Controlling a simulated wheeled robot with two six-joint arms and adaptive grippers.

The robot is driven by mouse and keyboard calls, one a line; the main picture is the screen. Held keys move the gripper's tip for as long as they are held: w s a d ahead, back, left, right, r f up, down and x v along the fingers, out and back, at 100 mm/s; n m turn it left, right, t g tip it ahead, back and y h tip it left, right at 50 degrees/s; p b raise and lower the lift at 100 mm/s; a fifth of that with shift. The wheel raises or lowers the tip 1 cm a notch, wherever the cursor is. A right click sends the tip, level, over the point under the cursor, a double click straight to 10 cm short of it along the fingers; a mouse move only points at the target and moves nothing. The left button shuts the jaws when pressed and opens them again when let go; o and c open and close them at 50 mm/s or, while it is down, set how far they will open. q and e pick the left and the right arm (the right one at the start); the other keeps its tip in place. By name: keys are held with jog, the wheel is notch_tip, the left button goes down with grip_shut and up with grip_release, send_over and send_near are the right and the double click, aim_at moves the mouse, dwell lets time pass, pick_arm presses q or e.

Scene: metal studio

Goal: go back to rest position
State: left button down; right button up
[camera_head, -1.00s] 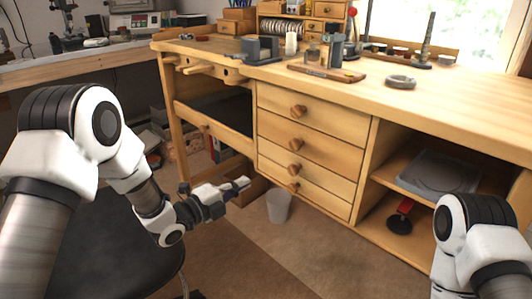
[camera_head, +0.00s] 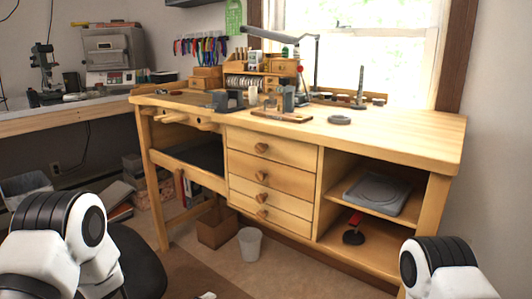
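In the head view, parts of both my arms show at the bottom corners. My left arm's white and black joint is at the lower left. My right arm's joint is at the lower right. The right gripper is out of the frame. Only a small white piece, perhaps of my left arm, shows at the bottom edge, and no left gripper fingers can be made out. Nothing held is visible.
A wooden workbench (camera_head: 400,133) with drawers (camera_head: 262,176) and tools on top stands ahead. A black seat (camera_head: 139,262) is at lower left. A second bench (camera_head: 60,117) stands left.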

pick_arm(q)
jog(key=s+a+f+n+g+y, duration=0.2)
jog(key=s+f+n+g+y, duration=0.15)
jog(key=s+f, duration=0.45)
jog(key=s+a+f+n+g+y, duration=0.2)
jog(key=s+f+n, duration=0.3)
jog(key=s+f, duration=0.35)
jog(key=s+a+f+n+g+y, duration=0.2)
jog(key=s+a+n+g, duration=0.1)
jog(key=s+n, duration=0.5)
jog(key=s+a+f+n+g+y, duration=0.15)
jog(key=s+a+n+g, duration=0.35)
jog(key=s, duration=0.5)
notch_tip(320, 180, up, 29)
jog(key=d+n+t+p, duration=0.1)
jog(key=n+p, duration=0.1)
jog(key=p, duration=2.6)
jog(key=shift+d+f, duration=0.2)
jog(key=shift+d, duration=0.1)
jog(key=shift+s, duration=0.1)
